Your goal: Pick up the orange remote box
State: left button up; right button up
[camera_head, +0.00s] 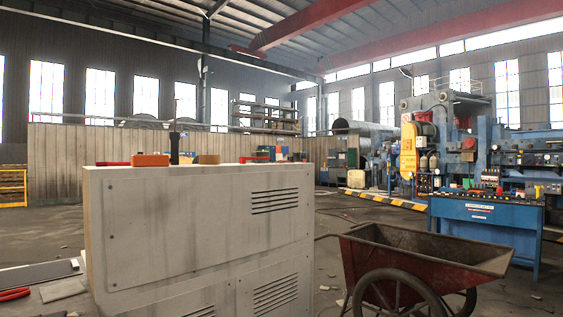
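An orange box (150,160), which looks like the remote box, lies on top of a tall grey metal cabinet (200,220), near the left part of its top. Only its side shows, as the cabinet top is seen nearly edge-on. A dark upright object with a thin antenna-like tip (174,147) stands just right of the orange box. Neither of my grippers shows in the head view.
A red item (112,163) and a tan roll-like item (208,159) are also on the cabinet top. A rusty red wheelbarrow (420,255) stands right of the cabinet. A blue control desk (485,220) and machinery are behind it. Open floor lies beyond the wheelbarrow.

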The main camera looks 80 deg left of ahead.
aim_at(137, 160)
jog(key=u, duration=3.6)
